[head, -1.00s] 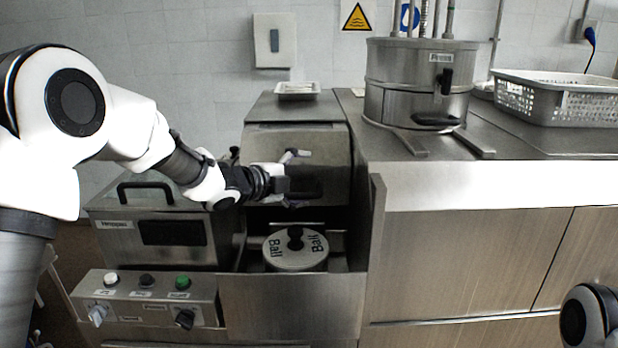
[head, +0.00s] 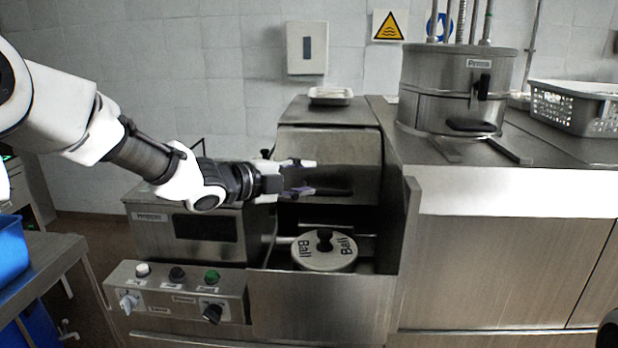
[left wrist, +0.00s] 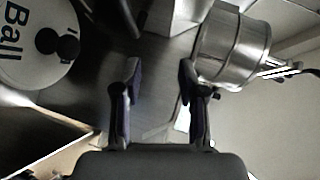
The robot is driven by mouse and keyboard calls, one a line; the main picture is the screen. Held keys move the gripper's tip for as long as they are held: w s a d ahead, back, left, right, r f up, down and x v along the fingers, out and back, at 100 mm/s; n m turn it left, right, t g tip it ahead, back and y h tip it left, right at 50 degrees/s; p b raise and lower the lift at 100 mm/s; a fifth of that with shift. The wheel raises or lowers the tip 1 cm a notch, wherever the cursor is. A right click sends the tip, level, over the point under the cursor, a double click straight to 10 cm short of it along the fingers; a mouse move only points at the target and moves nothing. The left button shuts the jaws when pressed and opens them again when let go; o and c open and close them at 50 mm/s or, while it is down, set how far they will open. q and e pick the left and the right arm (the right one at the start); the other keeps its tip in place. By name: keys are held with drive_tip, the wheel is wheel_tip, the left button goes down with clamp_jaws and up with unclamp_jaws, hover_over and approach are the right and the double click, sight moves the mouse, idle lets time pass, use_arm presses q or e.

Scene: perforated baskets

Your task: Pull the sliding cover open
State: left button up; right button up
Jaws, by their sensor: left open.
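The sliding cover looks to be the metal hood (head: 350,150) with a dark recessed handle, standing behind the round "Ball" lid (head: 325,262). My left gripper (head: 309,177) is open and empty, its fingers pointing right in front of the hood's face, near the handle. I cannot tell whether a finger touches it. The left wrist view shows both fingers apart (left wrist: 160,70) with nothing between them. The "Ball" lid also shows at its upper left (left wrist: 25,45).
A metal "Press" pot (head: 455,90) stands on the counter at right, beside a perforated grey basket (head: 560,108). A small tray (head: 331,95) lies on top of the hood. An upright metal panel (head: 410,230) bounds the well on the right. A control panel (head: 178,292) is at front left.

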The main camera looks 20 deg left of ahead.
sight(327, 194)
use_arm(q)
drive_tip(key=d+f+n+y+p, duration=0.1)
drive_tip(key=p, duration=0.1)
drive_tip(key=w+d+f+n+t+y+p, duration=0.1)
drive_tip(key=f+y+p, duration=0.1)
drive_tip(key=p, duration=0.1)
drive_tip(key=d+f+n+t+y+p, duration=0.1)
drive_tip(key=f+y+p, duration=0.1)
drive_tip(key=shift+w+p, duration=0.2)
drive_tip(key=shift+p, duration=0.15)
drive_tip(key=shift+n+y, duration=0.3)
drive_tip(key=p+x, duration=0.1)
drive_tip(key=x, duration=0.1)
drive_tip(key=p+x, duration=0.1)
drive_tip(key=x, duration=0.2)
drive_tip(key=a+p+x, duration=0.1)
drive_tip(key=x, duration=0.1)
drive_tip(key=shift+w+d+f, duration=0.1)
drive_tip(key=shift+w+f, duration=0.15)
drive_tip(key=shift+w, duration=0.15)
drive_tip(key=shift+c, duration=0.3)
